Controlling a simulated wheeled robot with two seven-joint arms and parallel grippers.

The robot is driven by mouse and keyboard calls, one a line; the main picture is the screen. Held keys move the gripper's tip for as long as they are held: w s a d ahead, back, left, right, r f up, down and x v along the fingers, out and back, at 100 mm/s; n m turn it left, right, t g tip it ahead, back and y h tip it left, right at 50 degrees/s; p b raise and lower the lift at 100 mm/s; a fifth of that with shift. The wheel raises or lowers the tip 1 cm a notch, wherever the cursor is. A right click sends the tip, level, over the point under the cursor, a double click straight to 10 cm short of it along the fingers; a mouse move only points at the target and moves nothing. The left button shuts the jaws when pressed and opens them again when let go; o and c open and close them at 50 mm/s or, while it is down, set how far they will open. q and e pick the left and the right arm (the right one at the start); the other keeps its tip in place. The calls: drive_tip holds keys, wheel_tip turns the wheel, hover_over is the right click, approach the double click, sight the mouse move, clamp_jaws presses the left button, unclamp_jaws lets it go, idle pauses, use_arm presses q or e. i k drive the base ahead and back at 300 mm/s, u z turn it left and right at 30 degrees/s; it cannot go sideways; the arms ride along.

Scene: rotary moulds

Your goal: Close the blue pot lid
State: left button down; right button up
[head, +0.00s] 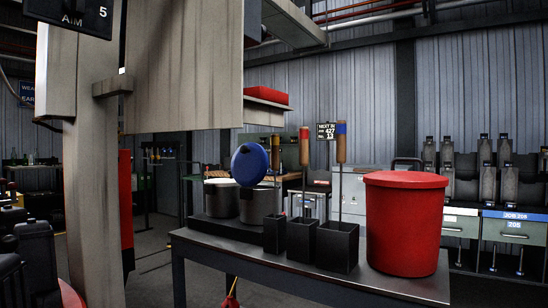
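The blue pot lid (249,165) stands tilted up, nearly on edge, above the pots on the metal table (310,270). A grey metal pot (262,204) is just below and to the right of it. A second grey pot (221,199) is beside it on the left, with a pale top. I cannot tell for certain which pot the lid joins. Neither of my grippers shows in the head view.
Black square holders (337,246) stand in front of the pots, with wooden-handled tools (341,150) upright. A large red lidded bin (405,222) fills the table's right end. A grey column (93,180) stands at left. Some floor (150,265) is clear left of the table.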

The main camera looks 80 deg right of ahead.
sight(249, 163)
drive_tip(key=z, duration=2.45)
